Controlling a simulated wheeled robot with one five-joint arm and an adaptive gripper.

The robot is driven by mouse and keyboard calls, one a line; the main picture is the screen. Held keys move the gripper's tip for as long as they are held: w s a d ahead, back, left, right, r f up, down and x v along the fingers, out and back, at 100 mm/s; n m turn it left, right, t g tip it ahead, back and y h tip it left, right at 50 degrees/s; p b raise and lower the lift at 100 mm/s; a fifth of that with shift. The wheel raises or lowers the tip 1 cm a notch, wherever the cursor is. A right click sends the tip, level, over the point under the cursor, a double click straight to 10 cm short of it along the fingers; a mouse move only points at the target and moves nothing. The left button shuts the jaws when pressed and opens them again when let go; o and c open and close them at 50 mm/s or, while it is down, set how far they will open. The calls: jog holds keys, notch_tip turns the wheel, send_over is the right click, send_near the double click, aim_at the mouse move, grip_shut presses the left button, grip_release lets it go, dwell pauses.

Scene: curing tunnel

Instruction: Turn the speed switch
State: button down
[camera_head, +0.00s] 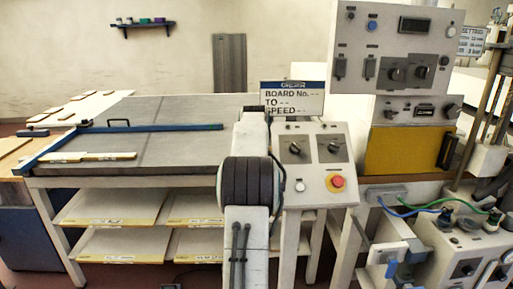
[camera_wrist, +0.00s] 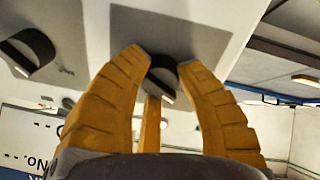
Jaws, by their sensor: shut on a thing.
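My gripper (camera_wrist: 164,62) shows in the wrist view with its ribbed yellow fingers shut on a round black knob (camera_wrist: 163,80), one finger on either side. The knob sits on a dark grey plate on a pale panel. A second black knob (camera_wrist: 28,52) is to the left, clear of the fingers. The head view shows the sloping control panel (camera_head: 316,182) with two dark knobs, left (camera_head: 295,149) and right (camera_head: 332,148). My gripper is not visible there, and I cannot read which knob is the speed switch.
A sign (camera_head: 292,98) stands behind the panel. A wide grey table (camera_head: 170,108) is on the left. A tall instrument box (camera_head: 395,45) stands at right.

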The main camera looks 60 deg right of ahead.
jog(key=shift+a+f, duration=0.1)
jog(key=shift+f, duration=0.25)
jog(key=c, duration=1.2)
grip_release()
jog(key=shift+c, duration=0.2)
jog(key=o, duration=0.4)
jog(key=shift+r, duration=0.15)
jog(key=shift+o, duration=0.2)
jog(key=shift+r, duration=0.1)
jog(key=shift+s+a+r, duration=0.1)
jog(key=shift+a+r, duration=0.15)
jog(key=shift+r, duration=0.15)
jog(key=v, duration=1.1)
jog(key=shift+f, duration=0.15)
